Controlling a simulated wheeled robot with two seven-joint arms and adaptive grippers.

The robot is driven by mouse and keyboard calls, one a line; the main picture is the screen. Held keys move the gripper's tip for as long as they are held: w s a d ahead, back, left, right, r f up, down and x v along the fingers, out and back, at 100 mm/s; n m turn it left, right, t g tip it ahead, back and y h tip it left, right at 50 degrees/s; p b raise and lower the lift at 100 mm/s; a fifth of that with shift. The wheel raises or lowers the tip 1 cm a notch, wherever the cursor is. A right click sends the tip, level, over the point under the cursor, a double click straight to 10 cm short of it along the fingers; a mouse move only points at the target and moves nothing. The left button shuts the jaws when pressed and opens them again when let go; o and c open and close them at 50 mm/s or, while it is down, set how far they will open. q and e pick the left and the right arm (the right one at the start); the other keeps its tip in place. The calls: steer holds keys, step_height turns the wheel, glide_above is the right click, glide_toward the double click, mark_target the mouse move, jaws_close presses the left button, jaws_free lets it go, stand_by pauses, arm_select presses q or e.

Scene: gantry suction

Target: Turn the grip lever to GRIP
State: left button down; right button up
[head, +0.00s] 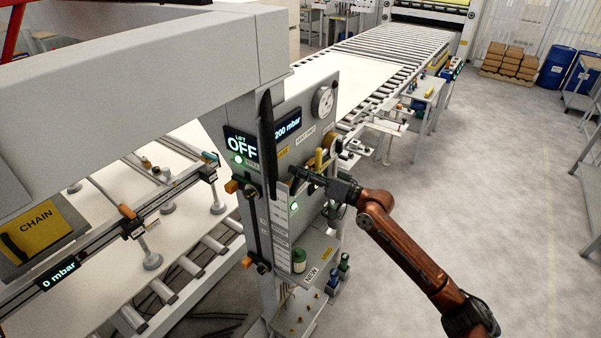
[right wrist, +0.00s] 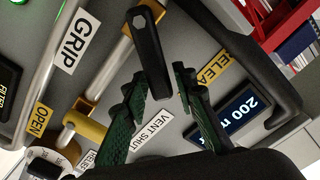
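In the right wrist view the black grip lever (right wrist: 147,45) has a hex bolt at its top end, and its other end reaches down between my fingers. The white GRIP label (right wrist: 75,40) is left of the lever; the yellow RELEASE label (right wrist: 215,68), partly covered, is right of it. My right gripper (right wrist: 162,82) is open, one finger on each side of the lever's end; contact is hard to tell. In the head view my right gripper (head: 300,174) is at the front of the grey control panel (head: 318,100), where I cannot make out the lever clearly. My left gripper is not in view.
A yellow vent handle (right wrist: 85,125) lies near the OPEN (right wrist: 40,118) and VENT SHUT (right wrist: 152,130) labels. A long black bar (head: 268,140) stands beside the LIFT OFF display (head: 241,146). Another display (head: 288,124) reads 200 mbar.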

steer(key=shift+o, duration=0.8)
steer(key=shift+s+d, duration=0.1)
steer(key=shift+d, duration=0.05)
steer(key=v, duration=1.1)
steer(key=shift+s+d, duration=0.2)
steer(key=shift+d, duration=0.1)
steer(key=shift+c, duration=0.2)
